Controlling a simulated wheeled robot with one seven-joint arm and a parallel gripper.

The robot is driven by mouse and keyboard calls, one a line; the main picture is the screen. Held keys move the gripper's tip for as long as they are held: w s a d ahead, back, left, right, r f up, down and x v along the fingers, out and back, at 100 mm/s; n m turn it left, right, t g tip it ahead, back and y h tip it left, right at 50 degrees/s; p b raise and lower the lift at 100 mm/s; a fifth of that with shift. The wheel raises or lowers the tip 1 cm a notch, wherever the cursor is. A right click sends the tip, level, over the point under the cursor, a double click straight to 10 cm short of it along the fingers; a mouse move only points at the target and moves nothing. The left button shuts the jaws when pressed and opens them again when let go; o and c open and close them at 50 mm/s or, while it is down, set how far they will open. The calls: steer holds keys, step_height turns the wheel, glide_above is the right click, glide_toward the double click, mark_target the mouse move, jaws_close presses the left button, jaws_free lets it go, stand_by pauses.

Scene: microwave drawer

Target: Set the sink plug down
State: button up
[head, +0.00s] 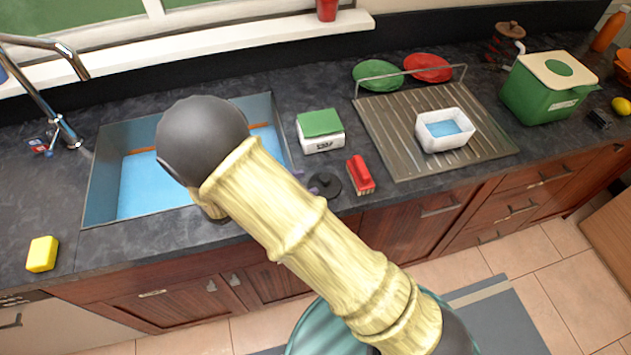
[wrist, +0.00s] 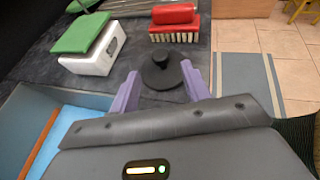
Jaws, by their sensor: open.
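The sink plug (head: 325,185) is a black disc with a knob on top. It lies flat on the dark counter, right of the sink and near the front edge. In the wrist view the plug (wrist: 162,77) shows between and just beyond the two purple fingers of my gripper (wrist: 159,70). The fingers are apart, with a visible gap on each side of the knob, so my gripper is open and empty. In the head view my arm hides most of the gripper; only a bit of purple finger shows beside the plug.
A red brush (head: 360,175) stands close right of the plug. A white box with a green lid (head: 320,131) is behind it. The blue sink basin (head: 105,190) is left. A drying rack (head: 400,160) holds a white tub (head: 445,130). A yellow sponge (head: 42,254) lies far left.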

steer(key=v, duration=0.5)
steer(key=shift+d+b, duration=0.1)
steer(key=shift+b, duration=0.25)
steer(key=shift+d, duration=0.1)
steer(key=d+m+g, duration=0.1)
steer(key=d, duration=0.1)
steer(key=d+m+g, duration=0.1)
steer(key=d, duration=0.1)
steer(key=d+m+g, duration=0.1)
steer(key=d+m, duration=0.1)
steer(key=shift+s+r+g+y, duration=0.15)
steer(key=shift+r+g+y, duration=0.1)
steer(key=shift+g+y, duration=0.15)
steer(key=s+d+r+m+y, duration=0.2)
steer(key=d+m+y, duration=0.1)
steer(key=d+m, duration=0.2)
steer(key=s+d+r+m+y, duration=0.2)
steer(key=d+m+y, duration=0.2)
steer(key=m, duration=0.5)
steer(key=s+d+r+m+g+y, duration=0.1)
steer(key=d+r+m+y, duration=0.1)
steer(key=d+m, duration=0.4)
steer(key=shift+s+d+r+m+y, duration=0.25)
steer(key=shift+s+d+m+y, duration=0.15)
steer(key=shift+d+y, duration=0.35)
